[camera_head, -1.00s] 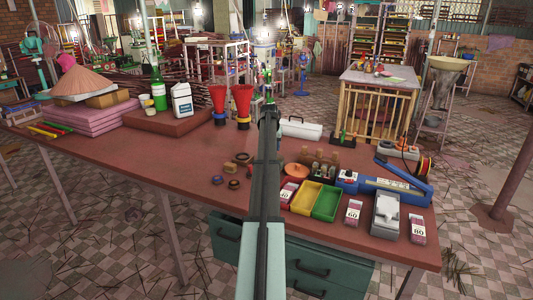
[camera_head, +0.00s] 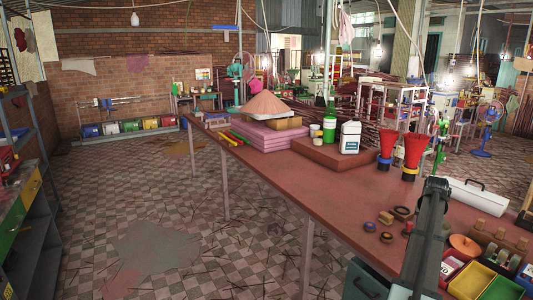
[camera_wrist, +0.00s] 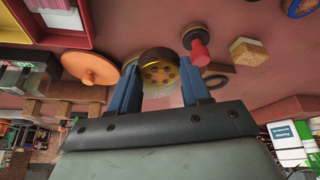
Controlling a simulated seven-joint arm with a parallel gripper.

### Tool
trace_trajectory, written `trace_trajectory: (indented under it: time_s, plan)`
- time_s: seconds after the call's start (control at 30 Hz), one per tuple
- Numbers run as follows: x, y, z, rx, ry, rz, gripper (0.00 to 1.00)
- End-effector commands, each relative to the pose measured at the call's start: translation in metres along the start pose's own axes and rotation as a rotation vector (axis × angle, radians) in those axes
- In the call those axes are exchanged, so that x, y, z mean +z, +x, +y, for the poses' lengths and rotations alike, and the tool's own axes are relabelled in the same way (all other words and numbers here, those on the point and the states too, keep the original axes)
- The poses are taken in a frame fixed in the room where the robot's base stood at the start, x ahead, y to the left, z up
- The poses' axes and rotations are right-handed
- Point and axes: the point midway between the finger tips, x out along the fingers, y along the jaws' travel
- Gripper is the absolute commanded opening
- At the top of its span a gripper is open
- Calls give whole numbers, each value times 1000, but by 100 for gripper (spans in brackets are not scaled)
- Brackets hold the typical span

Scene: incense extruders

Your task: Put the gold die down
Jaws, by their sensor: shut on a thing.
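In the wrist view, the gold die (camera_wrist: 160,74) is a round disc with a perforated gold face and a dark rim. It sits between the two blue fingers of my gripper (camera_wrist: 160,80), which is shut on it. The brown-red bench top (camera_wrist: 225,22) lies beyond the die; I cannot tell the gap between them. In the head view, my dark arm stands over the right part of the bench (camera_head: 300,185), and I cannot make out the die or the fingers there.
Near the die are a red-and-black piece (camera_wrist: 198,50), a wooden block (camera_wrist: 248,52), dark rings (camera_wrist: 215,79) and an orange disc (camera_wrist: 90,67). A yellow tray (camera_head: 470,283) and green tray (camera_head: 507,289) stand at right. Red funnels (camera_head: 412,150) stand farther back.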

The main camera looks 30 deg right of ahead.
Motion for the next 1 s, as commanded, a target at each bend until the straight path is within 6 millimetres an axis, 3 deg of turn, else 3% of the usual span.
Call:
trace_trajectory:
  time_s: [0.03, 0.5, 1.0]
  plan:
    - [20, -5, -17, -11, -21, 1, 2]
    - [139, -34, -177, -115, -231, 3, 2]
    - [260, -72, -312, -219, -450, -4, 2]
